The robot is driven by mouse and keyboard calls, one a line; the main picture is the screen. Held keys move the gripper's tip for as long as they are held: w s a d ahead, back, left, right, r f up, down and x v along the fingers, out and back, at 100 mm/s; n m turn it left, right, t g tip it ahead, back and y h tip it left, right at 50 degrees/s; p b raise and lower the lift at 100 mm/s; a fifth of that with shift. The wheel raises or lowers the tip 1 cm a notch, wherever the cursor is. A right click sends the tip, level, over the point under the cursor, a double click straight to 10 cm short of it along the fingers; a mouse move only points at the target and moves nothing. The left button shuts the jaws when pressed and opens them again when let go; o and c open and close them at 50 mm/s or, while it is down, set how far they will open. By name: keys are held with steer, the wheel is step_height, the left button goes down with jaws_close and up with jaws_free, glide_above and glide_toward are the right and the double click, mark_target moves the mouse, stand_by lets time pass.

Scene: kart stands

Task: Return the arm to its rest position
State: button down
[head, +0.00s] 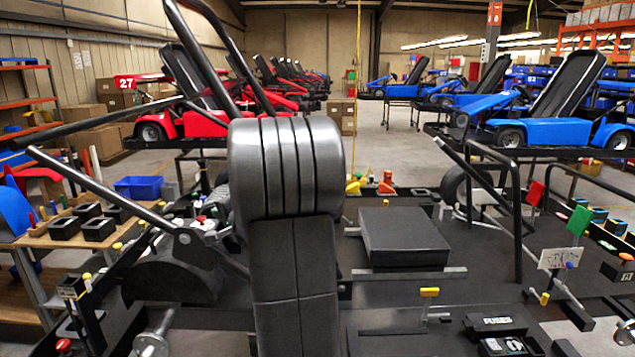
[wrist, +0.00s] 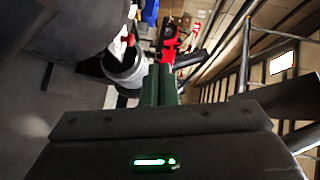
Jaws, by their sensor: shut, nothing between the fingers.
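My gripper (wrist: 158,68) shows in the wrist view as two dark green fingers side by side. They are shut against each other with nothing between them. The dark gripper body with a green light fills the bottom of that view. The fingers point toward a red kart part in the background, apart from it. In the head view I cannot make out my gripper.
A dark padded seat-like shape (head: 290,240) blocks the middle of the head view. Right of it lie a black box (head: 405,236) and a fuse tray (head: 500,325). A parts bench (head: 45,238) stands left. Red karts (head: 195,122) and blue karts (head: 540,130) stand behind.

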steer(key=d+f+m+t+y, duration=0.1)
steer(key=d+f+m+t, duration=0.1)
steer(key=d, duration=0.5)
steer(key=d+f+m+t+y, duration=0.1)
steer(key=d+f+m+y, duration=0.1)
steer(key=d, duration=0.4)
steer(key=shift+d+f+m+t, duration=0.4)
steer(key=shift+f+m, duration=0.1)
steer(key=shift+f, duration=0.45)
steer(key=shift+a, duration=0.1)
